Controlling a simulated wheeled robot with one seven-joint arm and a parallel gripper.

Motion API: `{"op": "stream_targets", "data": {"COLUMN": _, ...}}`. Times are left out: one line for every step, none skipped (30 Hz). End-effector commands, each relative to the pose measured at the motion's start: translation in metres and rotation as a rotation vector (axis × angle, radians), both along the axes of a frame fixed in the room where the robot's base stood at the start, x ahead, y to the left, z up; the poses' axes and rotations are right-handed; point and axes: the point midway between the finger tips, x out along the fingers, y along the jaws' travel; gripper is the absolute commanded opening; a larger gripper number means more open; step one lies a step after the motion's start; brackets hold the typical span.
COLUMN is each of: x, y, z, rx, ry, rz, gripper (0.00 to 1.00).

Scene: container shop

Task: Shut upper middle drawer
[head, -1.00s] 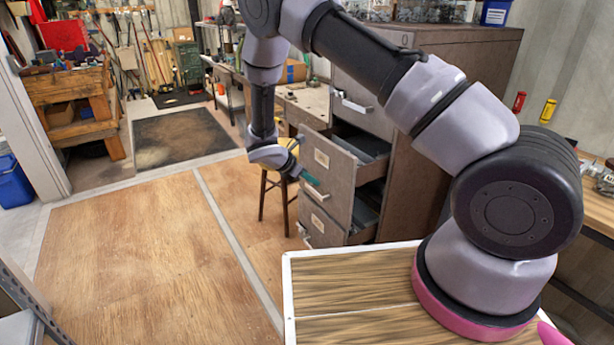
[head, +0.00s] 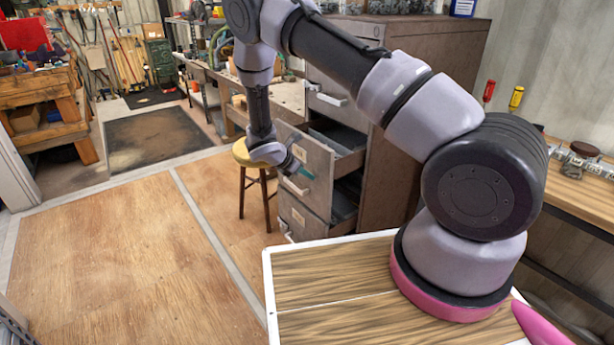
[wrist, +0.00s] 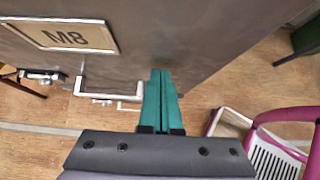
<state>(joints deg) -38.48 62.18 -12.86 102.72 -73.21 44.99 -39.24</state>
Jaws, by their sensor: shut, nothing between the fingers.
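The brown-grey drawer cabinet (head: 388,175) stands in front of me. Its upper open drawer (head: 318,160) has a grey front with a label and a light bar handle, and sticks out well from the cabinet. In the wrist view this drawer front (wrist: 190,35) has a label reading M8 and the handle (wrist: 80,90). My gripper (head: 306,173) is at the outside of that front. Its teal fingers (wrist: 161,80) are together and empty, beside the handle, with the tips over the drawer front. I cannot tell whether they touch it.
A lower drawer (head: 300,215) is also open below, and the drawer above (head: 335,105) looks shut. A stool (head: 243,152) stands left of the cabinet. Wooden floor (head: 130,245) is clear at left. A workbench (head: 585,195) is at right.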

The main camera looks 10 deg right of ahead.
Motion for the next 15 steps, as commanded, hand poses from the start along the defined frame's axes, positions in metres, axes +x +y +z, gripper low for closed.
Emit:
{"op": "stream_targets", "data": {"x": 0.001, "y": -0.003, "z": 0.0, "rx": -0.001, "ry": 0.0, "rz": -0.001, "gripper": 0.0}}
{"op": "stream_targets", "data": {"x": 0.002, "y": -0.005, "z": 0.0, "rx": -0.001, "ry": 0.0, "rz": -0.001, "gripper": 0.0}}
{"op": "stream_targets", "data": {"x": 0.004, "y": -0.009, "z": 0.0, "rx": -0.001, "ry": 0.0, "rz": -0.002, "gripper": 0.0}}
{"op": "stream_targets", "data": {"x": 0.005, "y": -0.013, "z": 0.0, "rx": -0.002, "ry": 0.0, "rz": -0.004, "gripper": 0.0}}
{"op": "stream_targets", "data": {"x": 0.007, "y": -0.017, "z": 0.0, "rx": -0.003, "ry": -0.001, "rz": -0.004, "gripper": 0.0}}
{"op": "stream_targets", "data": {"x": 0.01, "y": -0.023, "z": 0.0, "rx": -0.003, "ry": 0.0, "rz": -0.004, "gripper": 0.0}}
{"op": "stream_targets", "data": {"x": 0.012, "y": -0.028, "z": 0.0, "rx": -0.003, "ry": 0.0, "rz": -0.004, "gripper": 0.0}}
{"op": "stream_targets", "data": {"x": 0.015, "y": -0.033, "z": 0.0, "rx": -0.003, "ry": 0.0, "rz": -0.004, "gripper": 0.0}}
{"op": "stream_targets", "data": {"x": 0.018, "y": -0.041, "z": 0.0, "rx": -0.003, "ry": 0.0, "rz": -0.006, "gripper": 0.0}}
{"op": "stream_targets", "data": {"x": 0.021, "y": -0.047, "z": 0.0, "rx": -0.003, "ry": -0.001, "rz": -0.006, "gripper": 0.0}}
{"op": "stream_targets", "data": {"x": 0.024, "y": -0.053, "z": 0.0, "rx": -0.003, "ry": 0.0, "rz": -0.007, "gripper": 0.0}}
{"op": "stream_targets", "data": {"x": 0.028, "y": -0.062, "z": 0.0, "rx": -0.004, "ry": 0.001, "rz": -0.006, "gripper": 0.0}}
{"op": "stream_targets", "data": {"x": 0.031, "y": -0.068, "z": -0.001, "rx": -0.004, "ry": 0.001, "rz": -0.006, "gripper": 0.0}}
{"op": "stream_targets", "data": {"x": 0.034, "y": -0.074, "z": 0.0, "rx": -0.004, "ry": 0.001, "rz": -0.006, "gripper": 0.0}}
{"op": "stream_targets", "data": {"x": 0.038, "y": -0.083, "z": 0.0, "rx": -0.005, "ry": 0.0, "rz": -0.006, "gripper": 0.0}}
